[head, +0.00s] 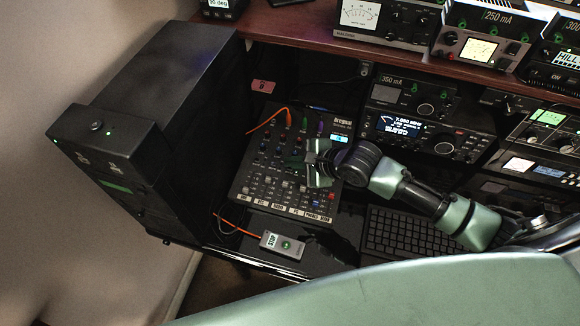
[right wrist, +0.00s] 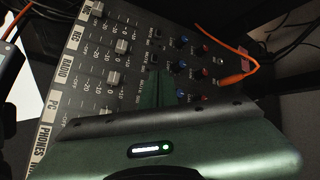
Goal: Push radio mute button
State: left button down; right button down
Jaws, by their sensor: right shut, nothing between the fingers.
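The audio mixer (head: 262,190) lies on the desk with knobs, sliders and a row of channel labels. In the right wrist view the mixer shows a RADIO label (right wrist: 65,74) between REC and PC. Small dark buttons (right wrist: 154,59) sit between the sliders and the coloured knobs; their print is too small to tell which is the radio mute. My right gripper (head: 309,165) is shut and empty over the middle of the mixer. In the wrist view its fingertips (right wrist: 163,75) are by the buttons and hide part of the panel; I cannot tell whether they touch it. My left gripper is not in view.
An orange cable (head: 268,120) plugs into the mixer's top. A tall black cabinet (head: 185,85) stands at left. Radio equipment (head: 425,130) and a keyboard (head: 402,235) are at right.

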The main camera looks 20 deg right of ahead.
jog(key=shift+f, duration=0.2)
jog(key=shift+f, duration=0.4)
dwell(0.6)
jog(key=shift+r, duration=0.1)
jog(key=shift+r+p, duration=0.75)
jog(key=shift+p, duration=0.7)
jog(key=shift+r, duration=0.1)
jog(key=r+p, duration=0.4)
jog(key=p, duration=0.1)
jog(key=r+p, duration=0.1)
jog(key=p, duration=0.1)
jog(key=shift+s+a+r, duration=0.2)
jog(key=shift+s+r, duration=0.1)
jog(key=shift+r, duration=0.1)
